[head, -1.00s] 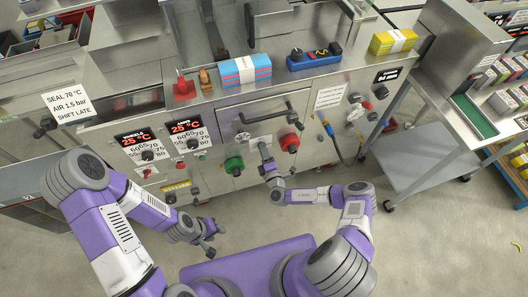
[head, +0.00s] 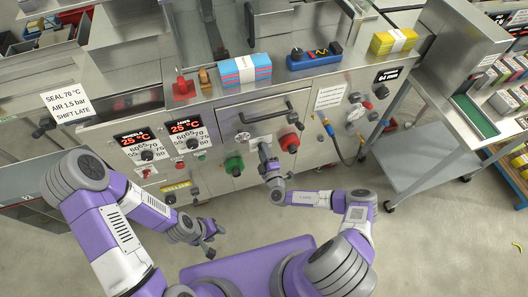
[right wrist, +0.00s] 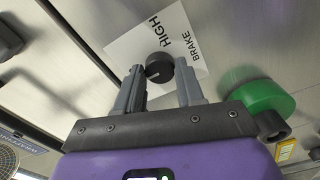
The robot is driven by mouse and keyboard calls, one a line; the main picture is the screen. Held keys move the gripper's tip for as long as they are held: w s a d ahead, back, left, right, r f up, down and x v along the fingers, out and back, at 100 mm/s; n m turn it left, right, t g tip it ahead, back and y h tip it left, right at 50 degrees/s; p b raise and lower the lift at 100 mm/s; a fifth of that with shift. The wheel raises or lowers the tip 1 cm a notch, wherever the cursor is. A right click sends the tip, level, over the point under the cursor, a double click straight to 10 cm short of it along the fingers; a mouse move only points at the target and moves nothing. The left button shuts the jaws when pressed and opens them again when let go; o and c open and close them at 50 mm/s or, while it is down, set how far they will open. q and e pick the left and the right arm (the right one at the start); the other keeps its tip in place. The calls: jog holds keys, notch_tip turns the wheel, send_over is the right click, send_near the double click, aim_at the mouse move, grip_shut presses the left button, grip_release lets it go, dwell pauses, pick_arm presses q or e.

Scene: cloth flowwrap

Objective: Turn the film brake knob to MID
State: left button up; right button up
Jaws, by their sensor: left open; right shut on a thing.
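The film brake knob (right wrist: 160,67) is a small black round knob in the right wrist view, on a white label plate (right wrist: 135,45) reading HIGH and BRAKE. A thin pale line shows on its face; MID cannot be seen. My right gripper (right wrist: 160,80) has its fingers on either side of the knob, shut on it. In the head view my right gripper (head: 263,150) is at the machine's front panel and hides the knob. My left gripper (head: 211,238) is open and empty, low in front of the panel.
A green knob (head: 234,165) is left of my right gripper and a red knob (head: 290,142) right of it. A bar handle (head: 265,115) is above. A hose (head: 338,145) hangs at the right. Floor in front is clear.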

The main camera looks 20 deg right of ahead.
jog(key=o, duration=1)
jog(key=shift+o, duration=0.2)
jog(key=s+p, duration=0.1)
jog(key=s, duration=0.6)
jog(key=shift+s+p, duration=0.35)
jog(key=shift+p, duration=0.05)
jog(key=shift+d, duration=0.1)
